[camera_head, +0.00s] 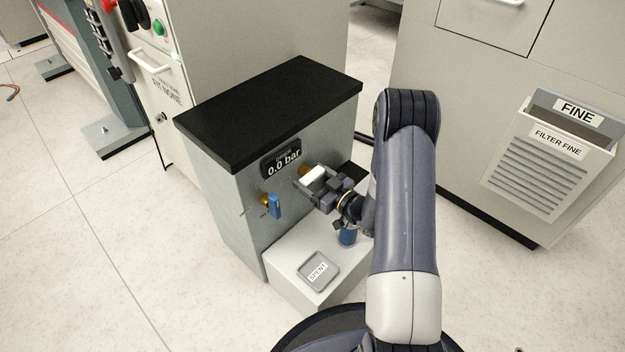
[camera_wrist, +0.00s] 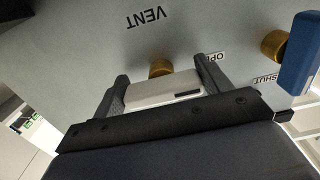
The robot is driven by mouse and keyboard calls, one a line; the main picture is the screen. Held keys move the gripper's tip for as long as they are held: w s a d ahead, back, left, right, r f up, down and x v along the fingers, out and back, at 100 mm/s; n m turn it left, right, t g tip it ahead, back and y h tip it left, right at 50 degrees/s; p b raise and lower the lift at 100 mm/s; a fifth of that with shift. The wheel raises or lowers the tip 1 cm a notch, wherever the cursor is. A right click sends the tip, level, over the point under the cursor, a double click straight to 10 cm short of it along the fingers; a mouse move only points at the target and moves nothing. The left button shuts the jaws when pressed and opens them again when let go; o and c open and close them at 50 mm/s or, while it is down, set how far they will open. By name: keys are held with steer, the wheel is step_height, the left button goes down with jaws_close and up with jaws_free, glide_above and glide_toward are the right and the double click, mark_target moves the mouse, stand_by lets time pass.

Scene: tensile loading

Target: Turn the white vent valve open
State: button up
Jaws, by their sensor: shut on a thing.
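The white vent valve handle (camera_head: 313,175) is on the front face of the grey cabinet, on a brass stem. In the wrist view the white handle (camera_wrist: 160,88) lies crosswise between my two fingers, with the brass stem (camera_wrist: 160,67) behind it. My gripper (camera_wrist: 165,86) is shut on the handle, one finger at each end. In the head view my gripper (camera_head: 321,185) reaches it from the right and hides part of it. The VENT label (camera_wrist: 147,18) shows upside down; the OPEN label (camera_wrist: 214,58) is partly hidden by a finger.
A blue valve handle (camera_head: 274,206) hangs left of the white one. The display (camera_head: 281,160) above reads 0.0 bar. Below are a blue cylinder (camera_head: 347,237) and a grey SPENT tray (camera_head: 318,271) on a light ledge (camera_head: 290,280). A FILTER FINE bin (camera_head: 540,160) stands right.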

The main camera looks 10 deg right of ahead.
steer(key=o, duration=1)
steer(key=p+v, duration=0.2)
steer(key=v, duration=0.8)
steer(key=shift+s+d+p, duration=0.25)
steer(key=shift+s+p, duration=0.05)
steer(key=shift+s, duration=0.05)
steer(key=shift+w, duration=0.1)
steer(key=b+x, duration=0.3)
steer(key=x, duration=0.8)
steer(key=shift+a, duration=0.1)
steer(key=shift+r+m+p, duration=0.15)
steer(key=shift+m+p, duration=0.15)
steer(key=shift+p, duration=0.3)
